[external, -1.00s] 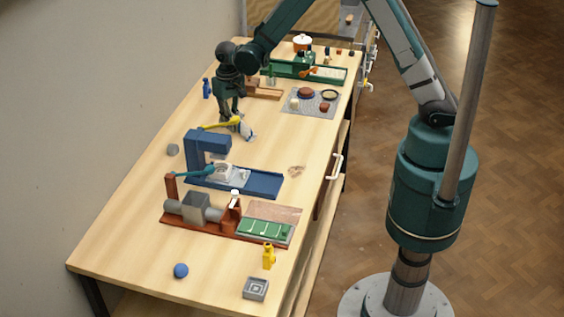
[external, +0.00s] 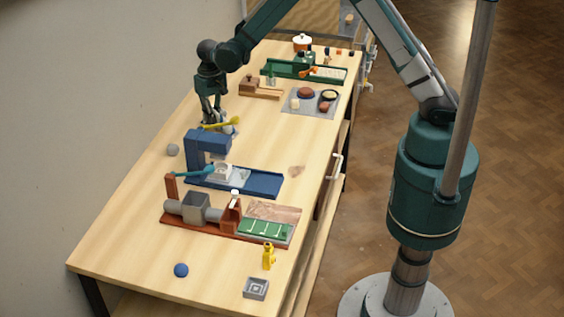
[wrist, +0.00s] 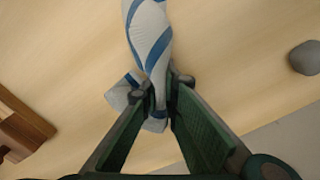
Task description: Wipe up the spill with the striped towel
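The striped towel, white with blue bands, is bunched between my fingertips in the wrist view (wrist: 150,40). In the external view the towel (external: 229,129) shows only as a small white piece, partly hidden by a yellow bar. My gripper (wrist: 163,90) is closed on the towel, with both fingertips pressed to its narrow part; in the external view my gripper (external: 210,121) is low over the table's left side. Whether the towel touches the table is unclear. A brownish patch, which looks like the spill (external: 297,171), lies flat near the table's right edge, well away from my gripper.
A red-brown fixture (external: 177,224) is nearer the camera. The table's centre is clear.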

